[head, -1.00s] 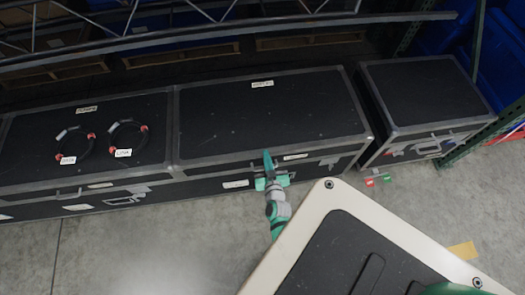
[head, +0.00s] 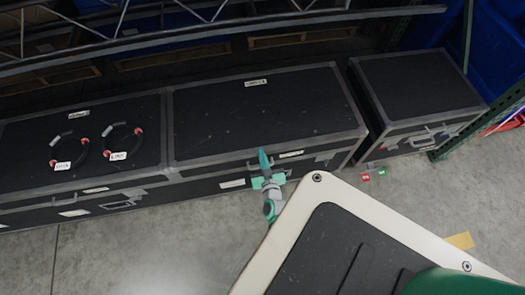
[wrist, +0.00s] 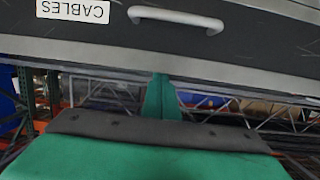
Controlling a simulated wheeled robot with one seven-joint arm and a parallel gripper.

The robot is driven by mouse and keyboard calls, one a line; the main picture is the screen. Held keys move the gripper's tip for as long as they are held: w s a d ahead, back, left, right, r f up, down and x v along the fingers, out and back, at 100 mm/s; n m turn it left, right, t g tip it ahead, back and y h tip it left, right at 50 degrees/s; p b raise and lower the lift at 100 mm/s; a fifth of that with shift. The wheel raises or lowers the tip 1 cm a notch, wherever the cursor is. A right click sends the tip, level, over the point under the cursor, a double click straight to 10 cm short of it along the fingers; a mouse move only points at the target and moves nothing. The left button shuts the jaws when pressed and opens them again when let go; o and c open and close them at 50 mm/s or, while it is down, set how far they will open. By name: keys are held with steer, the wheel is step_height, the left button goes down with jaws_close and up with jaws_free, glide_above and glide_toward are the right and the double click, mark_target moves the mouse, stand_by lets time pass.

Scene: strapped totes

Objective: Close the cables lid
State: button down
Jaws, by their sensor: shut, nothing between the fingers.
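The cables case has a dark lid (head: 265,115) with grey metal edging, in the middle of the head view. The lid looks down and level, but I cannot tell whether it is fully seated. In the wrist view a white label reading CABLES (wrist: 72,10), upside down, sits on the dark panel beside a grey handle (wrist: 176,18). My gripper (head: 264,158) is shut and empty at the lid's front edge. In the wrist view its green fingers (wrist: 160,95) point at the grey edging; contact is unclear.
A left case (head: 30,165) carries two coiled cables (head: 122,140) with red ends. A separate dark case (head: 415,85) stands to the right across a narrow gap. A metal truss (head: 220,35) runs along the back.

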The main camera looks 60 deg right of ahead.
steer(key=f+v, duration=0.2)
steer(key=v, duration=0.7)
steer(key=shift+s+a+r, duration=0.2)
steer(key=shift+s+r, duration=0.05)
stand_by(0.4)
steer(key=s+a+r+n+t+y, duration=0.1)
steer(key=s+a+r+n+y, duration=0.1)
steer(key=a+r, duration=0.5)
steer(key=s+a+r+n+t+y, duration=0.2)
steer(key=a+r, duration=0.6)
steer(key=a, duration=0.7)
steer(key=s+a+r+n+t+y, duration=0.1)
steer(key=s+a+r+n+y, duration=0.2)
steer(key=a+r+y, duration=0.3)
steer(key=a+r+n, duration=0.1)
steer(key=a+r, duration=0.1)
steer(key=a, duration=0.3)
steer(key=shift+s+a+r+n+t+y, duration=0.2)
steer(key=shift+s+a+n+t+y, duration=0.1)
steer(key=shift+a+n, duration=0.1)
steer(key=shift+w, duration=0.1)
